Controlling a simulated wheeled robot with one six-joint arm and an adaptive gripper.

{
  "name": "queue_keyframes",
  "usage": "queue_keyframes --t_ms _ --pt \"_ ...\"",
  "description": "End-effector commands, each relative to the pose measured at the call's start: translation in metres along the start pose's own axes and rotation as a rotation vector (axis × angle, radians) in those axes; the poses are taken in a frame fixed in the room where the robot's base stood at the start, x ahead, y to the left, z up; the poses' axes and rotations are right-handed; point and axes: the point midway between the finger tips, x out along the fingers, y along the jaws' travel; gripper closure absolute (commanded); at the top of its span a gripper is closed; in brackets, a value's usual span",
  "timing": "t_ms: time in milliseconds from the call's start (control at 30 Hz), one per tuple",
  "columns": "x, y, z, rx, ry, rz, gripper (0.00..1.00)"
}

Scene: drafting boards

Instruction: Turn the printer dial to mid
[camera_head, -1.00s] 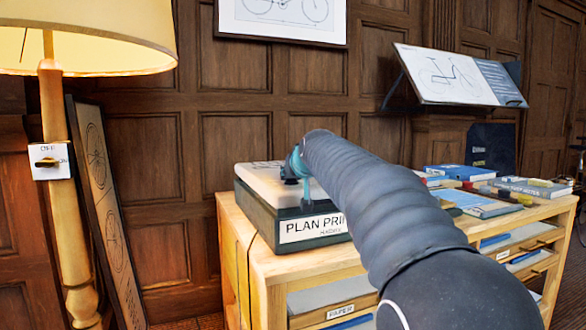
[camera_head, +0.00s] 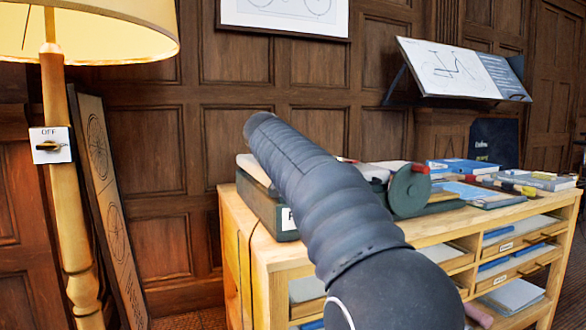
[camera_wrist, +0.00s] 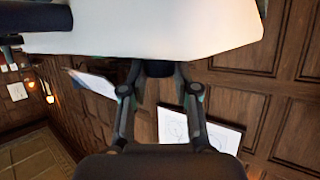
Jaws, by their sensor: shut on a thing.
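The plan printer (camera_head: 262,208), a dark box with a pale top, stands on the left end of the wooden cabinet in the head view. My arm covers most of its front and label. My gripper is hidden behind my arm there. In the wrist view my gripper (camera_wrist: 161,76) has its two fingers on either side of a small dark knob (camera_wrist: 160,67), shut on it. The knob appears to be the printer dial, beneath a pale panel (camera_wrist: 150,30). Its markings and setting cannot be seen.
The cabinet (camera_head: 232,230) also bears a green wheel-like device (camera_head: 409,190) with a red handle, and several books (camera_head: 460,167). A lamp (camera_head: 57,170) with an off switch (camera_head: 50,146) stands left. A tilted drafting board (camera_head: 455,72) is at right.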

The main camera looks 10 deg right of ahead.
Motion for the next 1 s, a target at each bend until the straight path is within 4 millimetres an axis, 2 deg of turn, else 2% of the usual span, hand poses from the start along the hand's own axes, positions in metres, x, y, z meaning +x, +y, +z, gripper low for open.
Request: queue_keyframes --t_ms 300,833,867,933,967,1000 --pt "0.0008 -0.0023 0.0007 0.046 -0.002 0.111 1.00" --pt "0.0009 -0.0020 0.0011 0.054 -0.004 0.133 1.00" --pt "0.0010 -0.0020 0.0011 0.053 -0.004 0.133 0.68" --pt "0.0010 -0.0020 0.0012 0.053 -0.004 0.133 0.50" --pt "0.0010 -0.0020 0.0011 0.053 -0.004 0.133 0.45" --pt "0.0009 -0.0019 0.0010 0.053 -0.004 0.133 0.45"
